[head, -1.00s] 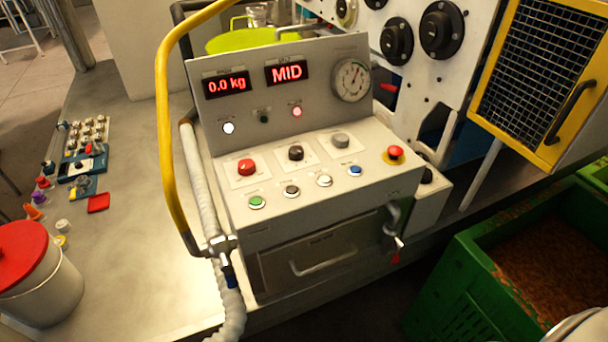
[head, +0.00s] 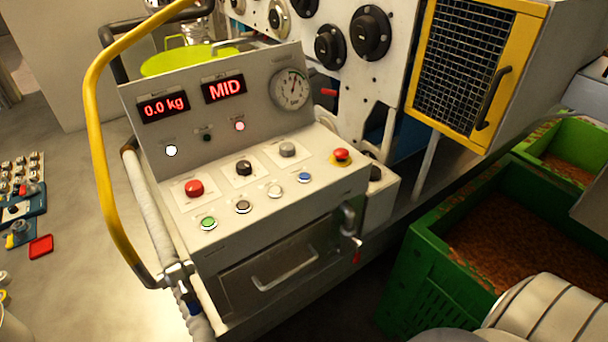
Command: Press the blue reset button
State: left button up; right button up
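The blue button (head: 304,177) is a small round push button at the right end of the lower row on the grey control panel (head: 262,212). In that row a green button (head: 208,223), a dark button (head: 243,206) and a white button (head: 275,190) sit to its left. A red mushroom button (head: 341,155) on a yellow ring is up and right of it. The displays read 0.0 kg (head: 164,106) and MID (head: 224,89). Neither gripper shows. A pale rounded part of my own body is at the bottom right, well apart from the panel.
A yellow tube (head: 97,150) and a pale hose (head: 150,205) run along the panel's left side. Green crates (head: 425,290) with brown contents stand at the right. A yellow-framed mesh guard (head: 465,60) is above them. The panel top is unobstructed.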

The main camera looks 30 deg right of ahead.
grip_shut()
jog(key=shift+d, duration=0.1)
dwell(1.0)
